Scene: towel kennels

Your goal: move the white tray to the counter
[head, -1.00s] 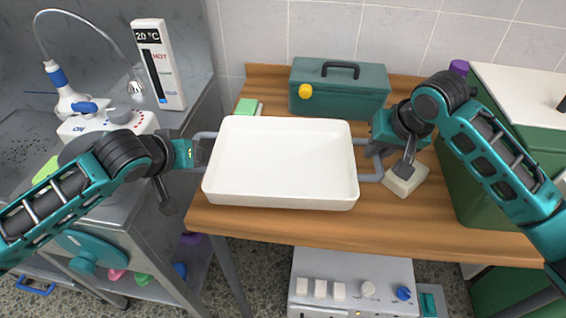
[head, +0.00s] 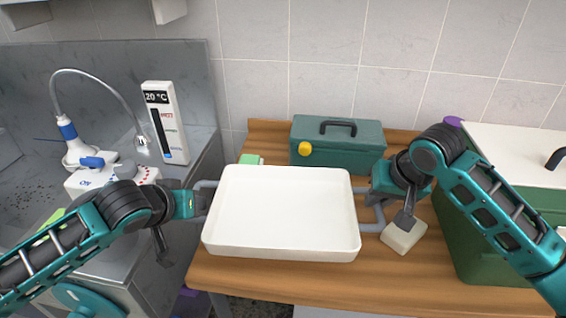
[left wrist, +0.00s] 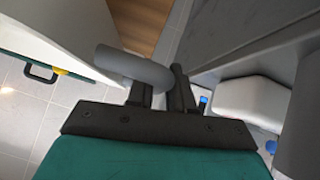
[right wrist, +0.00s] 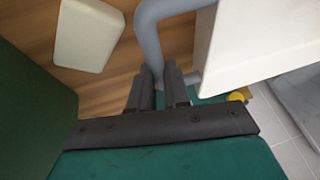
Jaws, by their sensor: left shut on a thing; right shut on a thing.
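The white tray (head: 285,212) is empty and held between my two arms, over the wooden counter (head: 400,283). It has a grey handle at each end. My left gripper (head: 203,203) is shut on the left handle (left wrist: 135,66), which shows in the left wrist view. My right gripper (head: 373,198) is shut on the right handle (right wrist: 150,40), seen in the right wrist view. The tray looks about level. The head view does not clearly show whether its underside touches the counter.
A teal toolbox (head: 338,143) with a yellow knob stands behind the tray. A green-topped block (head: 250,159) lies at the back left, and a pale block (head: 403,235) lies by my right gripper. A green cabinet (head: 490,220) borders the right, a metal sink unit (head: 190,170) the left.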

